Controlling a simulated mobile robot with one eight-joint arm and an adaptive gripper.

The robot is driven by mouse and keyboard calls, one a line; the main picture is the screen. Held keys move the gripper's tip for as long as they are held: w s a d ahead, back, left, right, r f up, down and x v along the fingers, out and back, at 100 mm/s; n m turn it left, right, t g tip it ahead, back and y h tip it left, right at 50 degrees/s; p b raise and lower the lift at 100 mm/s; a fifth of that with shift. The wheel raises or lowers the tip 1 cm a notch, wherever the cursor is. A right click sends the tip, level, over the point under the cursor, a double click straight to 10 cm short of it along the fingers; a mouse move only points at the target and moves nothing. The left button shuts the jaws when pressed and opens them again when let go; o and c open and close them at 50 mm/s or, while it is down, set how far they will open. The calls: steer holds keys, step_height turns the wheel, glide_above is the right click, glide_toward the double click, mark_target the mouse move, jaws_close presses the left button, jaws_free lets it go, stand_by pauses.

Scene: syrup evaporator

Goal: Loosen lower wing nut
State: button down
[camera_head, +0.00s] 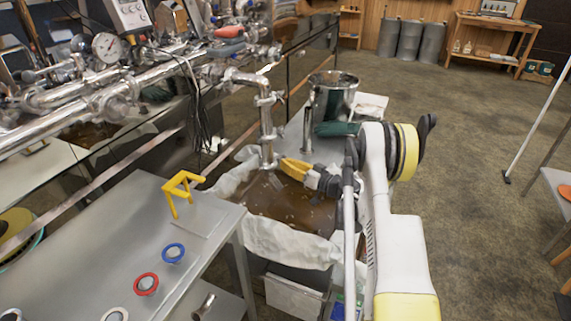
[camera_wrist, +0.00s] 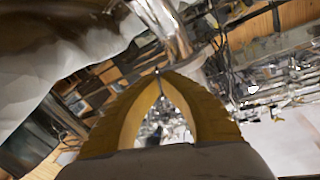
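A shiny vertical pipe (camera_head: 267,125) with several clamps hangs over a pan of brown liquid (camera_head: 290,206). Its lower clamp (camera_head: 268,140) sits just above the pipe's bottom end. I cannot make out the lower wing nut itself in either view. My gripper (camera_head: 283,165) has yellow fingers and reaches from the right to the pipe's lower end. In the wrist view, the fingertips (camera_wrist: 160,73) come together at a point, with an arched gap behind them. The chrome pipe (camera_wrist: 163,28) shows just beyond the tips. Whether anything small is pinched there is unclear.
White cloth (camera_head: 285,245) hangs around the pan's edge. A metal table (camera_head: 120,235) with a yellow bracket (camera_head: 180,190) and coloured rings stands at left. A steel pot (camera_head: 332,97) stands behind the gripper. Pipes and gauges crowd the upper left. Floor is open at right.

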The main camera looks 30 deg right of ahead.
steer(key=shift+n, duration=0.7)
steer(key=c, duration=1.9)
jaws_free()
steer(key=v, duration=1.2)
steer(key=shift+a, duration=0.1)
